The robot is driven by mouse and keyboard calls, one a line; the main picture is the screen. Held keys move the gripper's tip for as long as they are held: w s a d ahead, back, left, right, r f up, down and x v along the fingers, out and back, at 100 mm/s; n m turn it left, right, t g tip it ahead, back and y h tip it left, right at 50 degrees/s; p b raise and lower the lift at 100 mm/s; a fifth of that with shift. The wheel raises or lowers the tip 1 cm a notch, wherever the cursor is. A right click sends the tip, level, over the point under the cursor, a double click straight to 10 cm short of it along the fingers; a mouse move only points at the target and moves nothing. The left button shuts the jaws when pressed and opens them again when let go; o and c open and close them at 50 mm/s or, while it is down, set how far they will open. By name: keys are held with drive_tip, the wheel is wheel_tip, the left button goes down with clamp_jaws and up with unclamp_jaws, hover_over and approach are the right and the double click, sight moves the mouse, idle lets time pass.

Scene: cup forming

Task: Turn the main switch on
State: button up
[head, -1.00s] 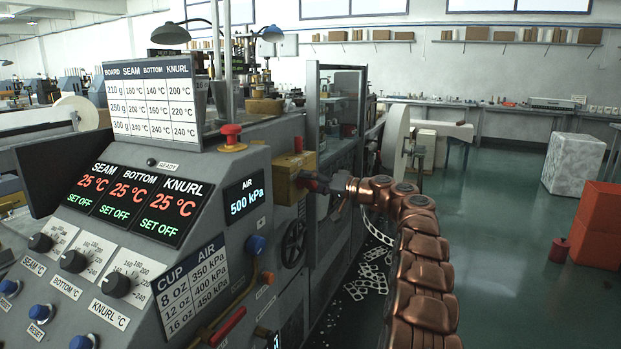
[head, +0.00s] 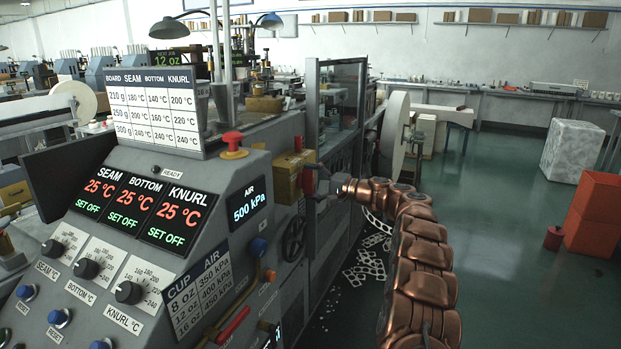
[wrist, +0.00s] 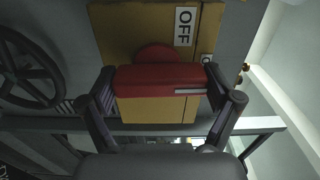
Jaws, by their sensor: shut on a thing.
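The main switch is a yellow box (head: 284,178) on the machine's side with a red handle (head: 308,180). In the wrist view the red handle (wrist: 150,78) lies across the picture in front of the yellow box (wrist: 125,30). A white OFF label (wrist: 184,27) shows turned sideways above it, and a second label beside the handle is mostly hidden. My gripper (wrist: 161,76) is shut on the red handle, with one finger at each end of it. In the head view my gripper (head: 321,185) is at the handle, small and partly hidden.
A black handwheel (wrist: 27,72) is close to the switch; it also shows below the box in the head view (head: 294,238). A red mushroom button (head: 233,143) is on top of the control panel. Green floor (head: 490,240) is open to the right.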

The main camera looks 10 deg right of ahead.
drive_tip(key=shift+a+m, duration=0.15)
drive_tip(key=shift+m, duration=0.15)
drive_tip(key=o, duration=0.9)
drive_tip(key=shift+c, duration=0.2)
drive_tip(key=shift+s+d, duration=0.1)
drive_tip(key=shift+d, duration=0.2)
drive_tip(key=v, duration=1.1)
drive_tip(key=shift+s+d, duration=0.2)
